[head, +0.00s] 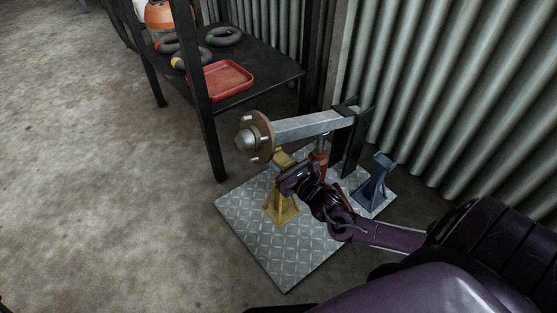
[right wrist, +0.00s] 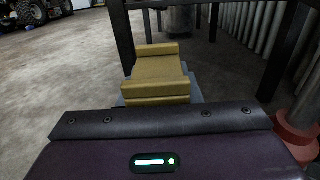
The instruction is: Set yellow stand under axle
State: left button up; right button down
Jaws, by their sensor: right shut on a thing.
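The yellow stand (head: 283,208) is upright over the checkered metal plate, close to the hub end of the axle. Its saddle top fills the middle of the right wrist view (right wrist: 158,70). My right gripper (head: 290,178) is shut on the stand's upper part. I cannot tell whether its feet touch the plate. The grey axle (head: 310,125) runs from a round brown hub (head: 258,136) to a dark upright bracket (head: 349,140). In the head view the stand's top shows just below the axle near the hub. My left gripper is not in view.
A red jack (head: 319,160) stands below the axle. A blue stand (head: 374,184) is at the right of the metal plate (head: 285,262). A black shelf with a red tray (head: 228,80) and rings stands behind. A corrugated wall (head: 460,90) bounds the right. Floor at left is clear.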

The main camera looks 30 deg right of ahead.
jog(key=shift+w+r, duration=0.1)
jog(key=shift+r, duration=0.1)
jog(key=c, duration=1.5)
grip_release()
jog(key=shift+f, duration=0.3)
jog(key=o, duration=0.5)
jog(key=shift+c, duration=0.2)
jog(key=shift+r, duration=0.1)
